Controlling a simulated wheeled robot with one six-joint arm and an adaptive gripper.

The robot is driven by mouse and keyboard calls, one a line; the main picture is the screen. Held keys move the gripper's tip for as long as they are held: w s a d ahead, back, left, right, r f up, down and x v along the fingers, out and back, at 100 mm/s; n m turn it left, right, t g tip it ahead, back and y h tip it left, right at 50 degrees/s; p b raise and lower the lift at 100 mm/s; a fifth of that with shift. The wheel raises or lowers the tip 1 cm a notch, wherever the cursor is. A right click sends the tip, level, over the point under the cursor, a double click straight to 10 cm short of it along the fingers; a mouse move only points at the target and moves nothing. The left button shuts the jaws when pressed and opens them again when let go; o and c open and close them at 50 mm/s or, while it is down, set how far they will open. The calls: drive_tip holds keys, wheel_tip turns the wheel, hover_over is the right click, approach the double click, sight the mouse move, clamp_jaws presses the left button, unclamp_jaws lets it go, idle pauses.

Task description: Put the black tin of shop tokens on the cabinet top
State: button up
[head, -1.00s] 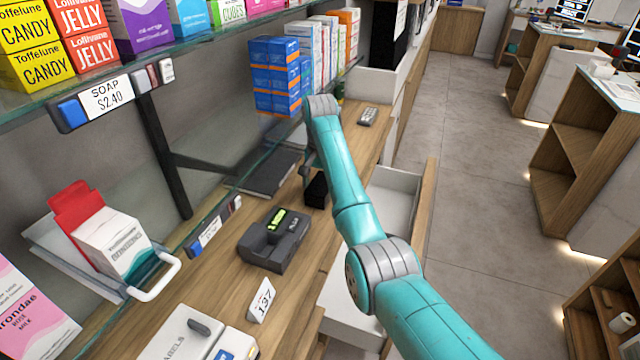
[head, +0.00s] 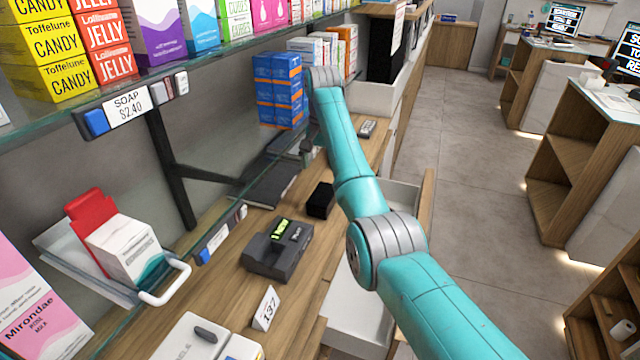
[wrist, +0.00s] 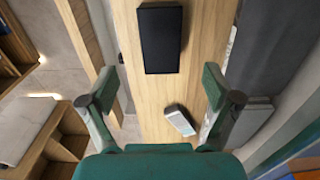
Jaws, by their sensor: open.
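The black tin (head: 320,200) is a small dark box resting flat on the wooden cabinet top (head: 336,233), near its right edge and behind a dark grey device. In the wrist view the tin (wrist: 160,38) lies on the wooden top, ahead of the fingers and apart from them. My gripper (head: 308,148) is above and beyond the tin in the head view, partly hidden by my arm. In the wrist view my gripper (wrist: 161,84) has its two fingers spread wide with nothing between them.
The dark grey card device (head: 277,250) and a price card (head: 266,308) stand nearer on the top. A small grey handset (head: 367,128) lies farther along. An open white drawer (head: 404,196) juts out at right. Blue boxes (head: 279,90) and a glass shelf (head: 215,80) crowd the left.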

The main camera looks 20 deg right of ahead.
drive_tip(key=shift+r, duration=1.2)
drive_tip(key=shift+f, duration=0.1)
